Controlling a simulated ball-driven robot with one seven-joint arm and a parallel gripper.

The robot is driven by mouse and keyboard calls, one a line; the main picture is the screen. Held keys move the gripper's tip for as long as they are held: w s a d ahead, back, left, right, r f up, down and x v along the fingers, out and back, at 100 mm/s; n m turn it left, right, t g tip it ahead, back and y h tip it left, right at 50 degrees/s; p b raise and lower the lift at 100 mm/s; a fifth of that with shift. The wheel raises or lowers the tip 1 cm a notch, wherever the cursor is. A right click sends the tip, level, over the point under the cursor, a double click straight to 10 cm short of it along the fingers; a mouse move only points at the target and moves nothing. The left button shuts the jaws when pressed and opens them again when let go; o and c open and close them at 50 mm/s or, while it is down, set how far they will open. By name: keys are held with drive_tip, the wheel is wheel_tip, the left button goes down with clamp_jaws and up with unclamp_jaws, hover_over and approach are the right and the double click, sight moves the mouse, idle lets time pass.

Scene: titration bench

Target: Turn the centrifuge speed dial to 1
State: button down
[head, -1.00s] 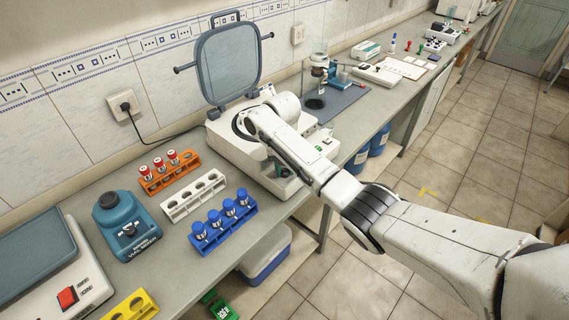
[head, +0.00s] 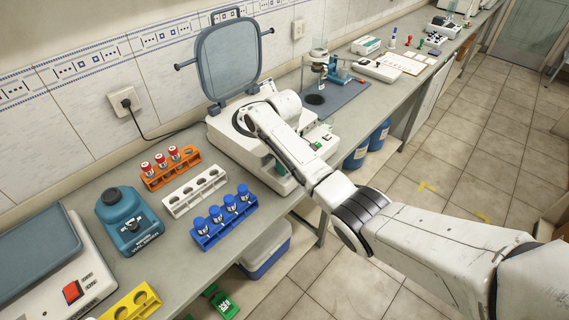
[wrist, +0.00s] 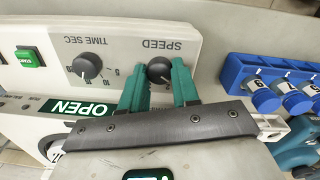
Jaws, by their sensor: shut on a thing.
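The centrifuge (head: 222,128) stands on the bench with its lid (head: 228,60) raised. Its front panel shows upside down in the wrist view, with the dark round speed dial (wrist: 159,70) under the word SPEED. My gripper (wrist: 159,84) has its two teal fingers on either side of this dial, shut on it. The dial's pointer setting cannot be read, as the fingers cover part of its scale. In the head view my arm hides the dial and most of the gripper.
The TIME SEC dial (wrist: 87,65), the green START button (wrist: 30,57) and the OPEN label (wrist: 78,107) are on the same panel. A blue rack (head: 224,222) with blue-capped tubes stands close by. A white rack (head: 194,190) and a teal vortex mixer (head: 128,220) stand further left.

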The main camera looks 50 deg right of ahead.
drive_tip(key=shift+n, duration=1.1)
drive_tip(key=c, duration=0.8)
unclamp_jaws()
wheel_tip(320, 180, up, 11)
drive_tip(key=shift+a+f, duration=0.1)
